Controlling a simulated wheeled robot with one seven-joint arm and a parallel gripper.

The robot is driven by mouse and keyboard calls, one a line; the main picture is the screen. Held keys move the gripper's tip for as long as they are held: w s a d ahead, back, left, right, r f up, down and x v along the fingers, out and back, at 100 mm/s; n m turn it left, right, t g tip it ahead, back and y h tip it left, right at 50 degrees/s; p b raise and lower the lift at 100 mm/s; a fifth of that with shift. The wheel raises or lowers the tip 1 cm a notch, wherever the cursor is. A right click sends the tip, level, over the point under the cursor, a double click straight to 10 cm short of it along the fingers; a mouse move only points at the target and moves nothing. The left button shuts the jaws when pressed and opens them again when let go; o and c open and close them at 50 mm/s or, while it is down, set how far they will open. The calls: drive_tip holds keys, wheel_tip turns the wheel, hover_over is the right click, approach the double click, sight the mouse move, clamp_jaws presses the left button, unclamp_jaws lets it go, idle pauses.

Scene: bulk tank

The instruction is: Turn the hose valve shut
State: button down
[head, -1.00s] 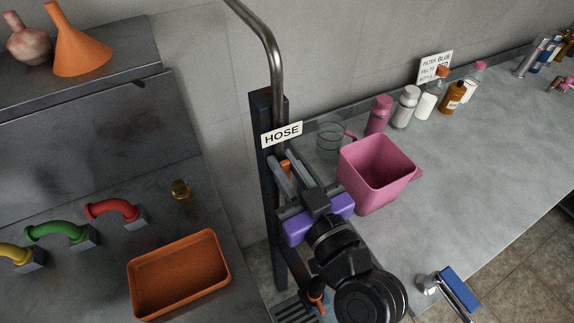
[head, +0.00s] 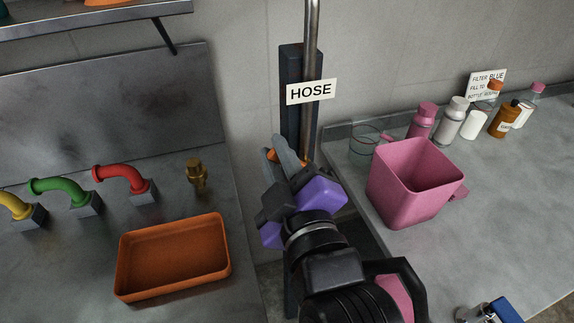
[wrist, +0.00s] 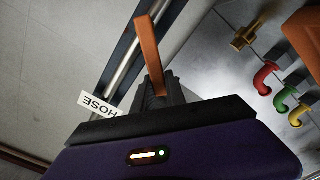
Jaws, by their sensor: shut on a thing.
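The hose valve's orange lever (head: 273,155) shows as a small orange piece between the fingers of my gripper (head: 281,150) in the head view. My gripper is shut on the lever, in front of the dark post (head: 290,62) below the HOSE sign (head: 311,91). In the wrist view the orange lever (wrist: 150,50) sticks out from between my fingers (wrist: 157,88), beside the metal pipe (wrist: 130,62). The HOSE sign (wrist: 98,104) shows there at the left. The valve body is hidden behind my gripper.
A pink jug (head: 405,195) and a clear beaker (head: 363,146) stand on the right counter, close to my arm. An orange tray (head: 135,268), a brass fitting (head: 196,173) and coloured bent pipes (head: 122,174) are on the left counter. Several bottles (head: 450,120) stand farther right.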

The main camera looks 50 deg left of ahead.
drive_tip(key=f+n+b, duration=0.1)
drive_tip(key=n+b, duration=0.1)
drive_tip(key=b, duration=0.1)
drive_tip(key=s+f+n+b, duration=0.1)
drive_tip(key=f+n+b, duration=0.1)
drive_tip(key=n+b, duration=0.1)
drive_tip(key=f+n+b, duration=0.2)
drive_tip(key=n+b, duration=0.1)
drive_tip(key=b, duration=0.1)
drive_tip(key=shift+s+a, duration=0.35)
drive_tip(key=c, duration=1.4)
unclamp_jaws()
drive_tip(key=shift+o, duration=0.2)
drive_tip(key=v, duration=0.7)
drive_tip(key=shift+d, duration=0.4)
drive_tip(key=shift+s, duration=0.15)
